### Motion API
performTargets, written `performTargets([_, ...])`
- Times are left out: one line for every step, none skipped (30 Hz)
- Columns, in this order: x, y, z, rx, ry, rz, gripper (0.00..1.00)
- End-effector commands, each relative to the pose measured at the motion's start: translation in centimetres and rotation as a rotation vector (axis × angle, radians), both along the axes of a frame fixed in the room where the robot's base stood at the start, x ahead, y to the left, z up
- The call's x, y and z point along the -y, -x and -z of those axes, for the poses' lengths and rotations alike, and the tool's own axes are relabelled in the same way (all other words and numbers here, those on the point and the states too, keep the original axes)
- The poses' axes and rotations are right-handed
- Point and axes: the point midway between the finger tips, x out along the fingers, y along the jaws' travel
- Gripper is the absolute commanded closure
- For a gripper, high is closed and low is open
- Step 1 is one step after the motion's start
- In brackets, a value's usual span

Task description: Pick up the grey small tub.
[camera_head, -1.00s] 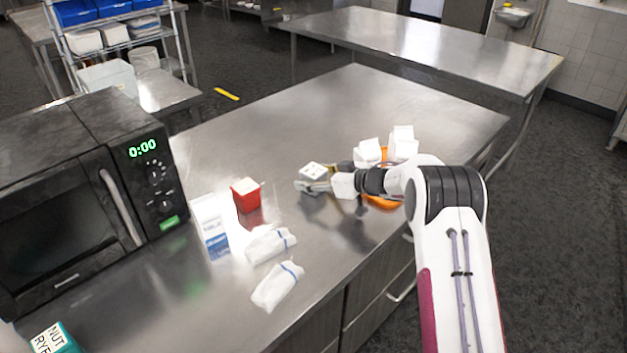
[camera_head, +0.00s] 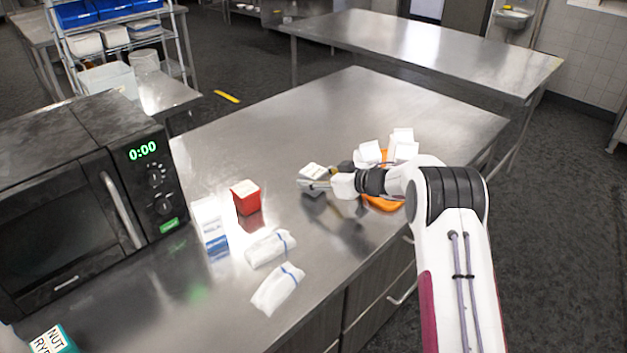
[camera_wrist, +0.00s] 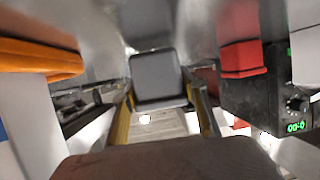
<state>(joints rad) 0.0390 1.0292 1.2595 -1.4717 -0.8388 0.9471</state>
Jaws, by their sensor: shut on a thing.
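The grey small tub (camera_wrist: 157,77) shows between the two fingers of my gripper (camera_wrist: 165,112) in the wrist view. In the head view, my gripper (camera_head: 320,185) is at the tub (camera_head: 312,171) on the steel counter, and its fingers and wrist partly hide the tub's body. A pale lid-like top shows on the tub. My gripper is shut on the tub. I cannot tell whether the tub's base touches the counter.
An orange dish (camera_head: 384,203) and white boxes (camera_head: 403,146) are right, partly behind my arm. A microwave (camera_head: 75,190) stands at left. The counter's far part is clear.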

Motion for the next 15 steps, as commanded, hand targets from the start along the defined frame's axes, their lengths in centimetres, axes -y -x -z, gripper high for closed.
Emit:
performTargets([0.0, 0.0, -0.6, 0.004, 0.000, 0.000, 0.84])
performTargets([0.0, -0.1, -0.9, 0.004, 0.000, 0.000, 0.84])
performTargets([0.0, -0.1, -1.3, 0.005, 0.000, -0.001, 0.84])
performTargets([0.0, -0.1, -1.6, 0.004, 0.000, 0.000, 0.84])
performTargets([0.0, -0.1, -2.0, 0.004, -0.001, 0.000, 0.84])
performTargets([0.0, -0.1, -2.5, 0.004, 0.000, 0.000, 0.84])
performTargets([0.0, -0.1, -2.9, 0.006, 0.000, -0.001, 0.84])
performTargets([0.0, -0.1, -3.4, 0.006, -0.001, -0.001, 0.84])
performTargets([0.0, -0.1, -4.0, 0.005, -0.001, 0.000, 0.84])
performTargets([0.0, -0.1, -4.4, 0.006, -0.001, -0.001, 0.84])
performTargets([0.0, -0.1, -4.9, 0.006, -0.001, -0.001, 0.84])
performTargets([0.0, -0.1, -5.5, 0.006, -0.001, -0.001, 0.84])
performTargets([0.0, -0.1, -5.9, 0.005, -0.001, -0.002, 0.84])
performTargets([0.0, -0.1, -6.3, 0.005, -0.001, -0.001, 0.84])
performTargets([0.0, 0.0, -6.9, 0.005, -0.001, -0.002, 0.84])
